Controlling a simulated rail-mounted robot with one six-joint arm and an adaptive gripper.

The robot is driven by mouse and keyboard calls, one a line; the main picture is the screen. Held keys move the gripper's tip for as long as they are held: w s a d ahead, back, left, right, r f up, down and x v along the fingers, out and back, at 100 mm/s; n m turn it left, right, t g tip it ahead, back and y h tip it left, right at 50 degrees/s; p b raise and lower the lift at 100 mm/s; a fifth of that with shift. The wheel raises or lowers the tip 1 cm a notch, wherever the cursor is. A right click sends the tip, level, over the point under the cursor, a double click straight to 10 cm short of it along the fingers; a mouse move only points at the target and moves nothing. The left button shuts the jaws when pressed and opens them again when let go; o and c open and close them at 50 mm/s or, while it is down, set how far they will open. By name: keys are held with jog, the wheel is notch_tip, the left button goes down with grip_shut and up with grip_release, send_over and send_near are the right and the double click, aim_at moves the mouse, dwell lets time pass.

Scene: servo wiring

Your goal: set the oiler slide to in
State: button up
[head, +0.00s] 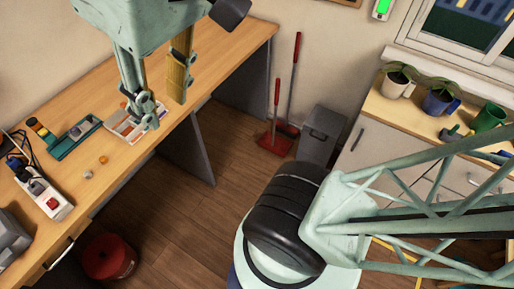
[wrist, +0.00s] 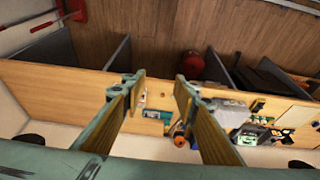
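A teal holder (head: 75,138) with a grey round piece on it lies on the wooden bench; it may be the oiler, but its slide is too small to make out. It also shows in the wrist view (wrist: 156,115), between my fingers in the picture. My gripper (head: 163,108) is open and empty above the bench's front edge, to the right of the teal holder. In the wrist view my gripper (wrist: 160,78) has its two fingers wide apart. A small pale tray with coloured parts (head: 122,128) lies behind my left finger and is partly hidden.
A white power strip with a red switch (head: 52,203) and black cables lies at the bench's left. Small round parts (head: 103,160) lie near the front edge. The bench right of my gripper (head: 235,48) is clear. A red bin (head: 108,257) stands on the floor.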

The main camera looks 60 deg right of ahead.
jog(key=w+r, duration=0.3)
jog(key=w, duration=0.6)
jog(key=n+g+p, duration=0.4)
jog(key=p, duration=0.2)
send_over(88, 117)
notch_tip(88, 117, down, 34)
jog(key=shift+f, duration=0.1)
jog(key=shift+f+p, duration=0.95)
jog(key=shift+f, duration=5.85)
